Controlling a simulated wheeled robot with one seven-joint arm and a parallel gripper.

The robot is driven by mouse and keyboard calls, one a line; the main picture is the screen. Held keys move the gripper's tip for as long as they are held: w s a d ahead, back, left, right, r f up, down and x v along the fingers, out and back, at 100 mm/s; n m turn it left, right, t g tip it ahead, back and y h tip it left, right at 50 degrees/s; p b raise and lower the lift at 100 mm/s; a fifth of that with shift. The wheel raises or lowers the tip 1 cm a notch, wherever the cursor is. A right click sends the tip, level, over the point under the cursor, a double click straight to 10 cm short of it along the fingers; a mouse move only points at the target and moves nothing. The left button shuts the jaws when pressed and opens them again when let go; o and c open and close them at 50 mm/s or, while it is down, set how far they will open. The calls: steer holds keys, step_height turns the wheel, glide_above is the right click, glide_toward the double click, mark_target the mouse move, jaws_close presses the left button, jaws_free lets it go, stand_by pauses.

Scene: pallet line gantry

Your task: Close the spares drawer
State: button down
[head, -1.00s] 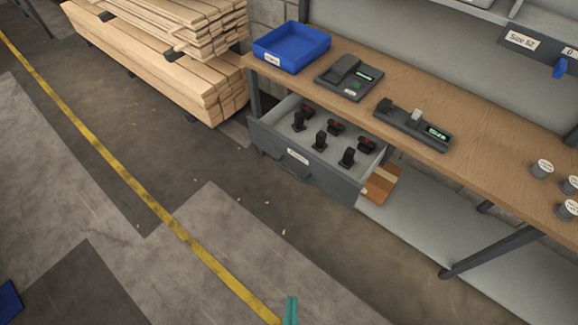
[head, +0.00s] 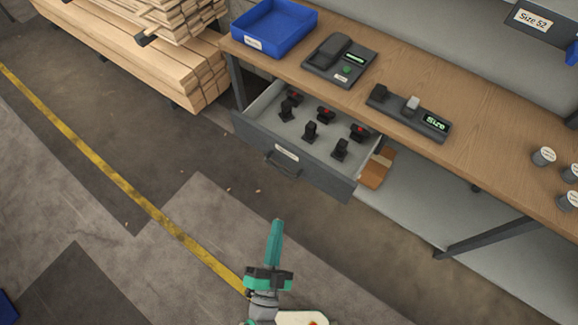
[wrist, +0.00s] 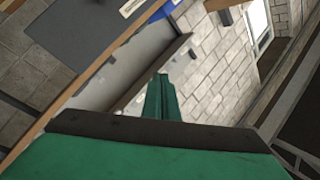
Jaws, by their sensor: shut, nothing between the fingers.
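The spares drawer (head: 262,148) is a grey drawer under the wooden bench, pulled out toward the floor side, with a label and a dark bar handle (head: 283,168) on its front. Several small black parts, some with red marks, stand inside it. My gripper (head: 277,228) is shut and empty, its teal fingers pointing up toward the drawer from below in the head view. It is apart from the drawer front. The shut fingers also show in the wrist view (wrist: 161,88).
The wooden bench (head: 330,100) carries a blue bin (head: 274,45), two dark devices with green displays, and grey round pieces at the right. Stacked timber (head: 110,50) stands at the left. A brown block lies by the drawer's right side. Floor before the drawer is clear.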

steer(key=w+a+f+m+g+h, duration=0.2)
steer(key=w+f+m+h, duration=0.35)
steer(key=w+m, duration=0.35)
steer(key=m+g+h, duration=0.2)
steer(key=m+g, duration=0.1)
steer(key=m, duration=0.2)
glide_toward(294, 160)
steer(key=x, duration=0.6)
steer(key=shift+w+d+r, duration=0.1)
steer(key=shift+d, duration=0.1)
steer(key=shift+w, duration=0.1)
